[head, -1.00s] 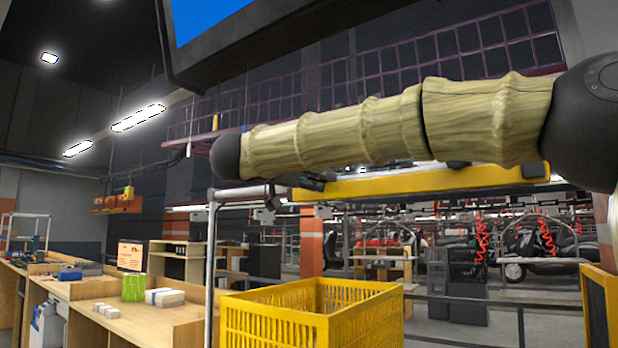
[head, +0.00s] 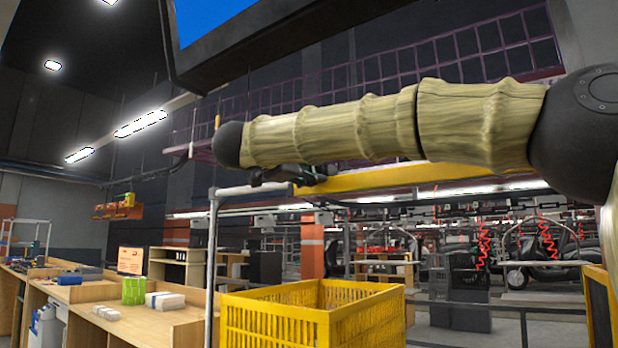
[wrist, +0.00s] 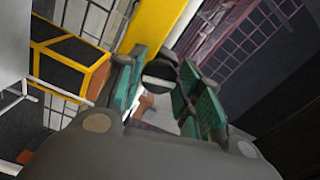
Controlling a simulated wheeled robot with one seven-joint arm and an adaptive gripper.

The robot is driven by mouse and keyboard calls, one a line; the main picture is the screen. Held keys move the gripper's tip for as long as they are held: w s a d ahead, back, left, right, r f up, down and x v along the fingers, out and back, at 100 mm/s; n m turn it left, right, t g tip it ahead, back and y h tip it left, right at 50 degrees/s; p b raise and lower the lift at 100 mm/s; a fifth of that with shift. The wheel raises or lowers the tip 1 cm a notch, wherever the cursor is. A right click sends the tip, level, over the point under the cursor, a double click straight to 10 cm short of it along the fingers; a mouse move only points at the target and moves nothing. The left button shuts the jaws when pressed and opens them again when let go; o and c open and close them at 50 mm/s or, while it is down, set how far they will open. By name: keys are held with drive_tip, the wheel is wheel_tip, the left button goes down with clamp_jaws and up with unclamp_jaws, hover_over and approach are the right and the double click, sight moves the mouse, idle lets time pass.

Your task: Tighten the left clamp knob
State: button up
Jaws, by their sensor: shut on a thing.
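A dark round clamp knob (wrist: 158,71) shows between the green-padded fingers of my gripper (wrist: 160,84) in the wrist view. The fingers are shut on it, one on each side. The knob sits near the end of a yellow beam (wrist: 155,25). No second knob can be made out. In the head view, my arm crosses in front of the yellow beam (head: 400,180) and hides part of it. A dark shape under the arm's far end is too small and dark there to show the fingers or the knob clearly.
A yellow slatted crate (head: 315,312) stands below the arm. A grey pipe frame (head: 212,260) rises just left of it. A wooden workbench (head: 150,320) with boxes is at the left. A dark screen (head: 250,35) hangs above the arm.

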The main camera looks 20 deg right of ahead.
drive_tip(key=shift+m+b, duration=0.75)
drive_tip(key=shift+m, duration=0.75)
drive_tip(key=o, duration=1)
drive_tip(key=v, duration=1.2)
